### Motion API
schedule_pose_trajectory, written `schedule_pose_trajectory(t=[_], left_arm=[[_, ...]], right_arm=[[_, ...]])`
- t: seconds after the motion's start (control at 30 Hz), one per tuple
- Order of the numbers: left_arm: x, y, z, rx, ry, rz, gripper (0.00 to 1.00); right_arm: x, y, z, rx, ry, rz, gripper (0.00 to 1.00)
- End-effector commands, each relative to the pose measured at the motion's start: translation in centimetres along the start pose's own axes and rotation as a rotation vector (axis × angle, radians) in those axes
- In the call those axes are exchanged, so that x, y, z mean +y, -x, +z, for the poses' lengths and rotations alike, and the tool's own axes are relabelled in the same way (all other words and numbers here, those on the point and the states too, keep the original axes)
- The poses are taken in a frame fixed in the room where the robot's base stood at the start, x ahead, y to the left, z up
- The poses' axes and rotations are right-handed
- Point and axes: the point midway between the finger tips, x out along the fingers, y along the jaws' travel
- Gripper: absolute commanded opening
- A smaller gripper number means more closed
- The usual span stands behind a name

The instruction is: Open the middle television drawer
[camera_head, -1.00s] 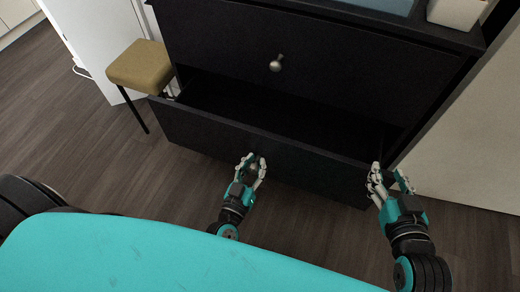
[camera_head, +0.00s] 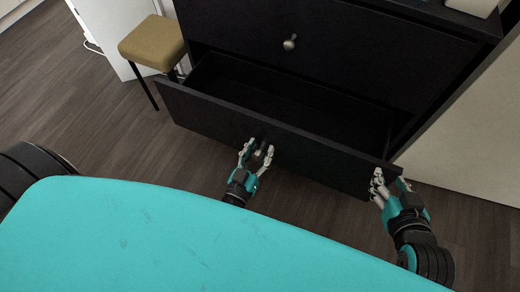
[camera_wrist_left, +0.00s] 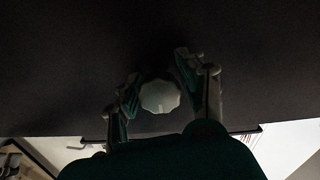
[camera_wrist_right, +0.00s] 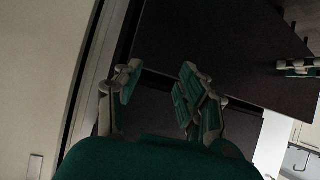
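A dark drawer (camera_head: 300,152) stands pulled out of the black cabinet, below a closed upper drawer (camera_head: 350,50). Its empty inside shows in the head view. My left gripper (camera_head: 257,150) is at the middle of its front, with fingers spread around a pale round knob (camera_wrist_left: 160,97). In the left wrist view (camera_wrist_left: 162,85) the knob lies between the fingers, with a gap at the right finger. My right gripper (camera_head: 390,180) is open by the drawer's right front corner. In the right wrist view (camera_wrist_right: 158,85) nothing is held between its fingers.
A tan stool (camera_head: 153,44) stands close to the drawer's left end. A pale panel (camera_head: 465,150) stands to the right of the cabinet. The upper drawer has its own knob (camera_head: 289,43). Wooden floor (camera_head: 110,145) is free at the left front.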

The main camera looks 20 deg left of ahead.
Motion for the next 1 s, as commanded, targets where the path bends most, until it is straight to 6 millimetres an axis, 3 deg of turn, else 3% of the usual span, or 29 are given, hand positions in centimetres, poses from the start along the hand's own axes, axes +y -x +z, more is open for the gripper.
schedule_pose_trajectory(t=[0.27, 0.7, 1.0], left_arm=[[0.0, 1.0, 0.1, -0.002, 0.001, 0.000, 0.40], [0.0, 9.6, 0.1, -0.004, 0.000, 0.000, 0.40], [0.0, 12.0, 0.0, 0.000, 0.000, 0.000, 0.40]], right_arm=[[-0.1, 0.0, -0.1, 0.002, 0.000, -0.002, 0.40], [0.0, 0.0, -0.1, 0.002, 0.000, -0.001, 0.40], [0.0, 0.0, 0.0, 0.001, 0.000, -0.001, 0.40]])
